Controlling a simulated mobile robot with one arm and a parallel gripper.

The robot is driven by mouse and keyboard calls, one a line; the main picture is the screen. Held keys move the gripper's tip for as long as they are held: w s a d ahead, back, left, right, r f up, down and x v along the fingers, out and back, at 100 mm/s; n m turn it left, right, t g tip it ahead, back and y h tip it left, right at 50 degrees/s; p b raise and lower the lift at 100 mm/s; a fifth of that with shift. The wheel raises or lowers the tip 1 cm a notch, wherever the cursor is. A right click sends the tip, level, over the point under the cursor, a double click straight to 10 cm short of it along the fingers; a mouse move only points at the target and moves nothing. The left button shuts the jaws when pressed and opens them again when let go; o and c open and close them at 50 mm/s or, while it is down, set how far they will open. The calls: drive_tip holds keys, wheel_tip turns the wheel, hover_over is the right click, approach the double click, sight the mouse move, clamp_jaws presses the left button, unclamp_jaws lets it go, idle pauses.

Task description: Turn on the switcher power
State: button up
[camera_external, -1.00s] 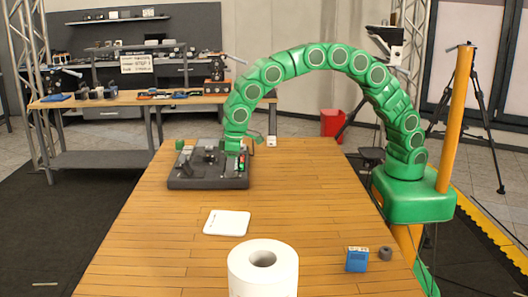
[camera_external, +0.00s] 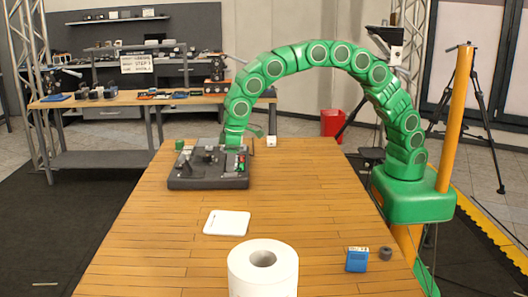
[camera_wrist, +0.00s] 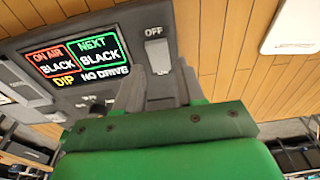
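The switcher (camera_external: 205,183) is a dark grey console at the far left part of the wooden table, with a small lit display (camera_wrist: 80,57) reading ON AIR BLACK, NEXT BLACK, DIP and NO DRIVE. In the wrist view, a light rocker switch (camera_wrist: 158,56) sits right of the display under an OFF label. My gripper (camera_wrist: 161,70) has its two grey fingers apart, with the switch between and beyond their tips. In the external view, my gripper (camera_external: 232,146) is over the console's far right part; its fingers are hidden there. Contact with the switch cannot be told.
A white tablet-like slab (camera_external: 227,222) lies in front of the switcher. A white paper roll (camera_external: 263,275) stands at the near edge. A blue box (camera_external: 357,260) and a grey ring (camera_external: 385,253) lie near right.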

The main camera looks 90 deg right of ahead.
sight(235, 173)
drive_tip(key=r, duration=0.5)
drive_tip(key=shift+s, duration=0.25)
drive_tip(key=shift+s+r, duration=0.15)
drive_tip(key=shift+r, duration=0.15)
drive_tip(key=s+d+r+g, duration=0.15)
drive_tip(key=s+d, duration=0.25)
drive_tip(key=s, duration=0.5)
drive_tip(key=s+d+r, duration=0.3)
drive_tip(key=s+d, duration=0.2)
drive_tip(key=s, duration=0.3)
drive_tip(key=s+d+r, duration=0.2)
drive_tip(key=s+d, duration=0.2)
drive_tip(key=s, duration=0.5)
drive_tip(key=s+d+f+g, duration=0.1)
drive_tip(key=s+d+f, duration=0.1)
drive_tip(key=s, duration=1.1)
drive_tip(key=s+d+f+g, duration=0.1)
drive_tip(key=s+d+f, duration=0.1)
drive_tip(key=s, duration=1.1)
drive_tip(key=shift+s+d+f, duration=0.2)
drive_tip(key=shift+d, duration=0.5)
